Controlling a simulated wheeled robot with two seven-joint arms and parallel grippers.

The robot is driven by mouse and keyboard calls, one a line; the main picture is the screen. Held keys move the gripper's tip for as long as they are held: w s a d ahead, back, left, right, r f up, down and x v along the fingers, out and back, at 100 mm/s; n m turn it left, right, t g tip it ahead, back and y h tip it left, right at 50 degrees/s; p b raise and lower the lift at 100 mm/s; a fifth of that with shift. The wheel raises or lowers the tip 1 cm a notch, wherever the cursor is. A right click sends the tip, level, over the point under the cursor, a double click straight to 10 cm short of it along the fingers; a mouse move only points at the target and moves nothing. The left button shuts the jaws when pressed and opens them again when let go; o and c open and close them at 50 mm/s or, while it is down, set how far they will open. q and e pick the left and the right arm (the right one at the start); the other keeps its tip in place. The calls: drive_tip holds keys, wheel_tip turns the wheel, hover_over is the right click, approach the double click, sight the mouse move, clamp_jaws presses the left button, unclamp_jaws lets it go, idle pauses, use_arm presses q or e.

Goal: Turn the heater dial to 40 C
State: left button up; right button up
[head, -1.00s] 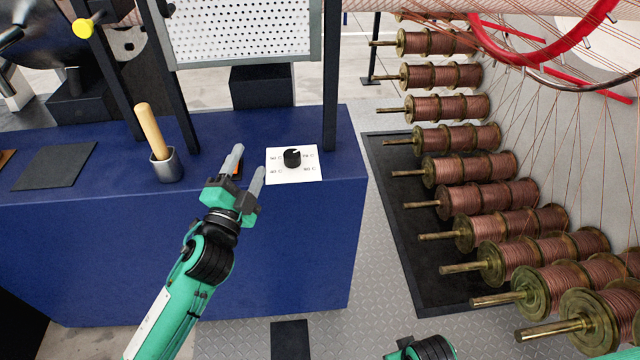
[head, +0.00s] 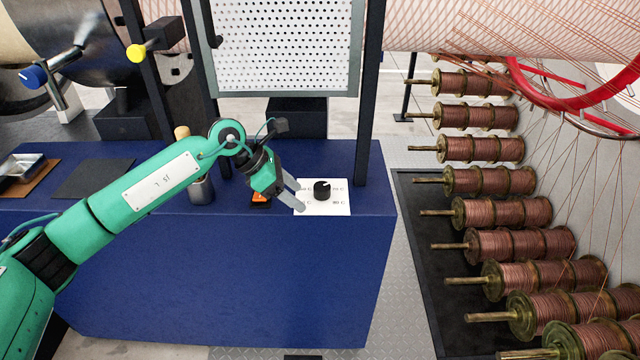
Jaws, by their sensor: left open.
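The heater dial (head: 322,189) is a round black knob on a white plate (head: 338,207) with printed temperature marks, on top of the blue cabinet (head: 250,270). The marks are too small to read surely, and some are hidden behind my left gripper. My left gripper (head: 299,197) is open, its grey fingers pointing right over the plate's left edge, just left of the knob. It looks apart from the knob. My right gripper is out of view.
An orange switch (head: 261,199) sits beneath my left gripper. A metal cup (head: 201,190) with a wooden handle is partly hidden behind my left arm. A perforated panel and dark posts (head: 370,90) rise behind the plate. Copper spools (head: 490,181) stand at right.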

sight(321, 186)
use_arm(q)
drive_tip(key=w+a+y, duration=0.1)
drive_tip(key=a, duration=0.1)
drive_tip(key=a+y, duration=0.1)
drive_tip(key=a, duration=0.1)
drive_tip(key=w+a+y, duration=0.1)
drive_tip(key=a, duration=0.1)
drive_tip(key=shift+w+a+r, duration=0.35)
drive_tip(key=shift+a, duration=0.05)
drive_tip(key=shift+y, duration=0.3)
drive_tip(key=d, duration=0.4)
drive_tip(key=w+d+p, duration=0.1)
drive_tip(key=d, duration=0.2)
drive_tip(key=w+d+p, duration=0.1)
drive_tip(key=d, duration=0.3)
drive_tip(key=shift+w+d, duration=0.15)
drive_tip(key=shift+d, duration=0.2)
drive_tip(key=shift+x, duration=0.9)
drive_tip(key=shift+d+f+p, duration=0.15)
drive_tip(key=shift+f+p, duration=0.15)
drive_tip(key=shift+f, duration=0.25)
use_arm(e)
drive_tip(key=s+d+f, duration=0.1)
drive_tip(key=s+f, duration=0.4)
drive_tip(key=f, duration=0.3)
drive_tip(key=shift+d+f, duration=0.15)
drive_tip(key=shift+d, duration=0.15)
use_arm(q)
drive_tip(key=shift+c, duration=0.5)
drive_tip(key=c, duration=0.9)
